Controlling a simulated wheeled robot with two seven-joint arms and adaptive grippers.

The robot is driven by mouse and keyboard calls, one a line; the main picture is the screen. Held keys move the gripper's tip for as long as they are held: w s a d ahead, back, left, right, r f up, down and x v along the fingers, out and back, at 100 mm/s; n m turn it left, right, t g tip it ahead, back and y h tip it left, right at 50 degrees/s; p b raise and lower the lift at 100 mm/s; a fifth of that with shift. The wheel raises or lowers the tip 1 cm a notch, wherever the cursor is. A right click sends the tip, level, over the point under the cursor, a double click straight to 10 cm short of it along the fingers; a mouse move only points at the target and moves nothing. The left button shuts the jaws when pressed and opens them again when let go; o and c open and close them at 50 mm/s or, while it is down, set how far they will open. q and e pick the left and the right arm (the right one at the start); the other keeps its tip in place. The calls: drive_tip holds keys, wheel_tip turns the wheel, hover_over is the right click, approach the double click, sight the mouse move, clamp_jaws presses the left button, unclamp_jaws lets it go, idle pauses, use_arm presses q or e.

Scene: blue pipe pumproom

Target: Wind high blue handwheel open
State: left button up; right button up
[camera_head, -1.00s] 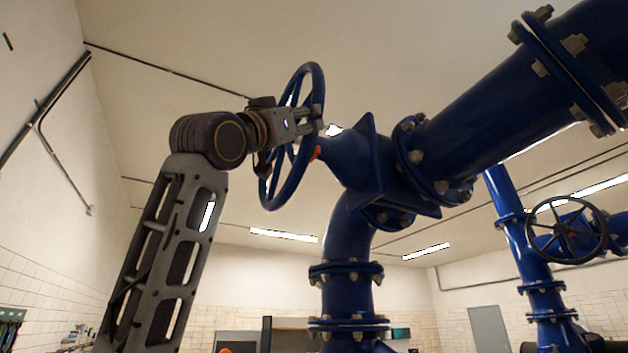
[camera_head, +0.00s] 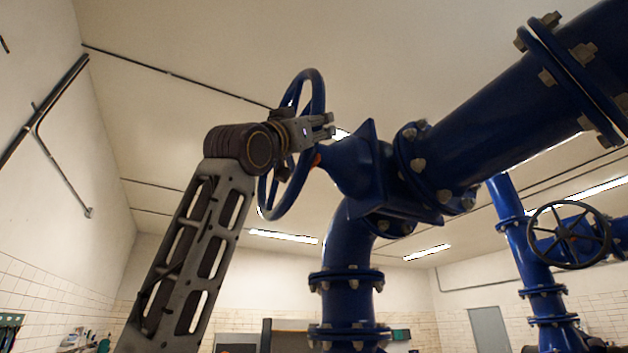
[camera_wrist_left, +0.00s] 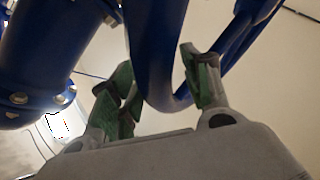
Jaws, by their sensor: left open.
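The high blue handwheel (camera_head: 319,90) stands nearly edge-on at the end of a blue valve, high in the head view. My left gripper (camera_head: 328,126) reaches across the wheel from the left, its fingers pointing right toward the valve. In the left wrist view, my left gripper (camera_wrist_left: 160,85) is open, with one green-padded finger on each side of a curved blue handwheel part (camera_wrist_left: 155,45). A gap shows beside the right finger; I cannot tell whether the left finger touches. My wrist hides part of the wheel. My right gripper is not in view.
The blue valve body (camera_head: 365,165) and a thick blue pipe (camera_head: 490,125) lie right of the wheel. A vertical blue flanged pipe (camera_head: 347,240) stands below. Another handwheel (camera_head: 567,235) is farther right. Open room lies left of my arm.

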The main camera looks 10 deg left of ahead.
sight(315, 90)
use_arm(q)
clamp_jaws()
idle(0.3)
drive_tip(key=shift+s+d+r+n+t+y, duration=0.1)
drive_tip(key=shift+s+r+n+t+y, duration=0.15)
drive_tip(key=shift+r+n+y, duration=0.35)
drive_tip(key=shift+s+d+r+n+t+y, duration=0.1)
drive_tip(key=shift+s+r+n+t+y, duration=0.1)
drive_tip(key=shift+r+n+y, duration=0.35)
drive_tip(key=shift+s+d+r+n+y, duration=0.1)
drive_tip(key=shift+r+n+y, duration=0.45)
drive_tip(key=shift+n+y, duration=0.1)
drive_tip(key=shift+s+d+r+n+y, duration=0.1)
drive_tip(key=shift+r+n+y, duration=0.4)
drive_tip(key=shift+n, duration=0.1)
drive_tip(key=shift+s+r+n+y, duration=0.15)
drive_tip(key=shift+r+n+y, duration=1.25)
drive_tip(key=shift+r+n, duration=0.5)
drive_tip(key=shift+r+y, duration=0.3)
drive_tip(key=shift+r, duration=0.15)
drive_tip(key=shift+r+n, duration=0.1)
drive_tip(key=shift+n, duration=0.2)
